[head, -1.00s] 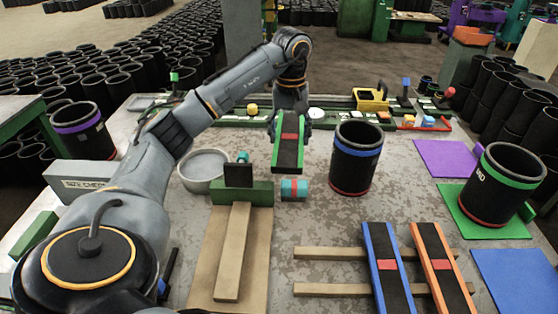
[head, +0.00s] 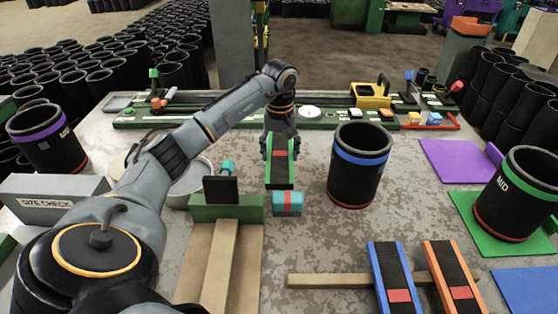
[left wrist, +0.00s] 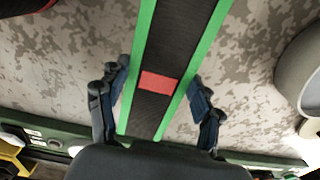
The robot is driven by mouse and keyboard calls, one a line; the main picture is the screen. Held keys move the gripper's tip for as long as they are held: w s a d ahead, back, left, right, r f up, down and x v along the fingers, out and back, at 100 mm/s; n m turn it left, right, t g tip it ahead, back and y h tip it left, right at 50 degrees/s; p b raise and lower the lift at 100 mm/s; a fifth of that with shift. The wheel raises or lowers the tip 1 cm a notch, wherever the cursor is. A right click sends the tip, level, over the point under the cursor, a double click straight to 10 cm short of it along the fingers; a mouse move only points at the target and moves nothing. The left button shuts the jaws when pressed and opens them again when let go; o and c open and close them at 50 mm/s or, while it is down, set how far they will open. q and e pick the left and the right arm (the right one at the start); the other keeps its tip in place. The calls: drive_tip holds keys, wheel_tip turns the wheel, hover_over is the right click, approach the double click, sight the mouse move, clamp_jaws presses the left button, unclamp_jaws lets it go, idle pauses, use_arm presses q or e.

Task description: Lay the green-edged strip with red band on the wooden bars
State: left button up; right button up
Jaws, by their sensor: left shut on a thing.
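The green-edged strip (head: 280,173) is black with a red band and hangs in my left gripper (head: 279,148) above the table's middle. In the left wrist view the strip (left wrist: 180,45) runs between the fingers of the gripper (left wrist: 158,98), which is shut on its edges near the red band. The wooden bars lie at the front; one bar (head: 325,281) shows beneath a blue-edged strip (head: 391,275) and an orange-edged strip (head: 450,275), both with red bands. The strip in my gripper is apart from the bars. My right gripper is not in view.
A black sleeve with a blue band (head: 358,170) stands right of the held strip. A teal block with a red band (head: 288,203) and a green stand (head: 227,208) are near it. A green-banded sleeve (head: 515,195) stands at the right. The left part of the bar is bare.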

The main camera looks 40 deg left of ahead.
sight(280, 155)
use_arm(q)
drive_tip(key=shift+f, duration=0.4)
wheel_tip(280, 155, down, 2)
drive_tip(key=shift+d+f, duration=0.1)
drive_tip(key=shift+f, duration=0.5)
drive_tip(key=o, duration=1.2)
drive_tip(key=shift+c, duration=0.2)
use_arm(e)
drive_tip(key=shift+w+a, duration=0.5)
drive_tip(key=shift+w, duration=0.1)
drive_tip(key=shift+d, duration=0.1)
